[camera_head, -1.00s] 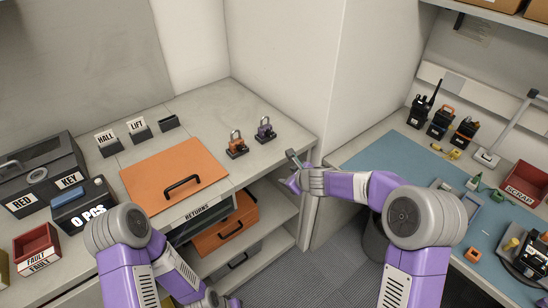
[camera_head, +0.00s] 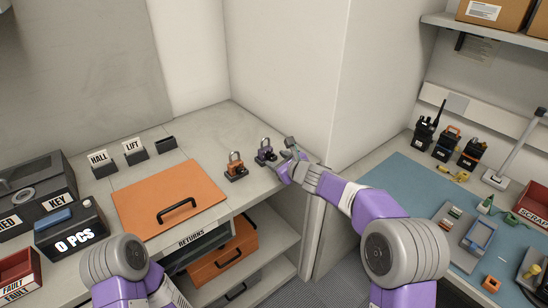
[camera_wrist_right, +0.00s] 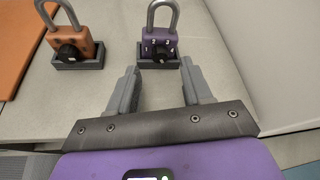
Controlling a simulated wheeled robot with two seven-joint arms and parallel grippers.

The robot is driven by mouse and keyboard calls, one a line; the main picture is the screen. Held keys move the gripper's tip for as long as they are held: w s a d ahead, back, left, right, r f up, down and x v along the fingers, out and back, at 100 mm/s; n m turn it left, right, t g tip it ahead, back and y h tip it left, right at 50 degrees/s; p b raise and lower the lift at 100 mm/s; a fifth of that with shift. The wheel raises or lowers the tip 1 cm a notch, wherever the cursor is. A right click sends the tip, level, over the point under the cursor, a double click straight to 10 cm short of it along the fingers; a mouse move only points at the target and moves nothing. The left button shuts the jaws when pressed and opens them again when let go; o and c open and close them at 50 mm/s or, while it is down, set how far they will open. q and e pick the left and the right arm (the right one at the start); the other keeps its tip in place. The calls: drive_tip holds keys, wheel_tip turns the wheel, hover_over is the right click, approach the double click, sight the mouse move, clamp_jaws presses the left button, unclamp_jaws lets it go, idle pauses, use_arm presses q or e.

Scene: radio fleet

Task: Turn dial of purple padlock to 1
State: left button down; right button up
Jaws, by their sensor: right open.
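The purple padlock (camera_head: 265,152) stands upright in a dark holder near the back right of the counter; it also shows in the right wrist view (camera_wrist_right: 160,40). A dark round dial (camera_wrist_right: 161,52) is on its front, and I cannot read its setting. My right gripper (camera_head: 281,158) is open and empty, just right of and in front of the padlock. In the right wrist view its two fingers (camera_wrist_right: 158,72) point at the padlock, one toward each side, with a gap before the dial. My left gripper is out of view; only the left arm shows.
An orange padlock (camera_head: 235,165) stands in its own holder left of the purple one. An orange panel with a black handle (camera_head: 168,190) lies further left. The wall (camera_head: 290,90) rises close behind and right of the padlocks. Bare counter lies before them.

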sight(271, 157)
drive_tip(key=shift+p+x, duration=0.4)
drive_tip(key=shift+x, duration=1.25)
drive_tip(key=shift+c, duration=0.3)
